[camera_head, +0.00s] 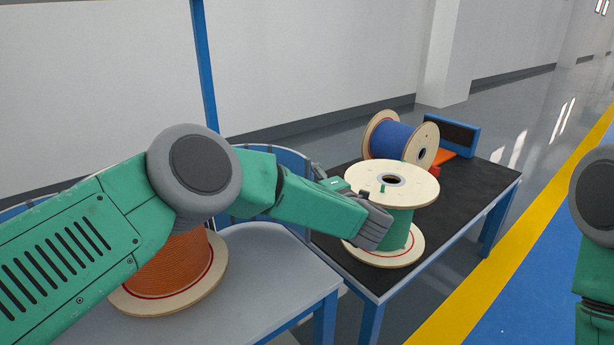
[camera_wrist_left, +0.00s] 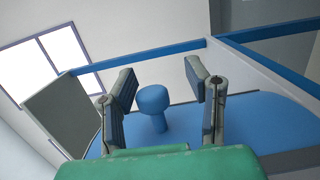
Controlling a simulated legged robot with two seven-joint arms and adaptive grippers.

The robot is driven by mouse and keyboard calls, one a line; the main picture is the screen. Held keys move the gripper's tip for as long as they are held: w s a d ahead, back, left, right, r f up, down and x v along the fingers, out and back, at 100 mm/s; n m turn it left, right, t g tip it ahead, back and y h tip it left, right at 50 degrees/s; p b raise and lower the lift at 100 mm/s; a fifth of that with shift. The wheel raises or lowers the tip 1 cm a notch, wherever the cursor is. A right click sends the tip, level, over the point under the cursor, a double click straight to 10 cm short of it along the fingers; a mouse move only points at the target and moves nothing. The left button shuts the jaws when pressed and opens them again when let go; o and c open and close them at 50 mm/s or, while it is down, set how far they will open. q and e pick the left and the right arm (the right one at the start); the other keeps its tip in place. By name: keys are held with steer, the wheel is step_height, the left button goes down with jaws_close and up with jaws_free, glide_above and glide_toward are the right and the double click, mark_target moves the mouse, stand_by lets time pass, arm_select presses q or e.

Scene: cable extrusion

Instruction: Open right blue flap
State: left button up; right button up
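The blue curved flap panel (camera_head: 285,160) stands around the back of the grey table and is partly hidden behind my left arm. In the left wrist view, a blue knob (camera_wrist_left: 153,98) sticks up from a blue surface (camera_wrist_left: 255,125). My left gripper (camera_wrist_left: 161,78) is open, with one finger on each side of the knob and a gap to each. My right gripper is out of view; only part of the right arm shows at the right edge.
An orange cable spool (camera_head: 180,268) sits on the grey table (camera_head: 285,270), partly behind my arm. A green spool (camera_head: 400,228) and a blue spool (camera_head: 395,138) stand on the black-topped table (camera_head: 465,185). A blue post (camera_head: 205,70) rises behind.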

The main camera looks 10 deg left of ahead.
arm_select(q)
steer(key=shift+r, duration=0.3)
steer(key=shift+s+d, duration=0.2)
steer(key=shift+s, duration=0.1)
steer(key=v, duration=1.1)
steer(key=shift+d+f, duration=0.2)
steer(key=shift+d, duration=0.05)
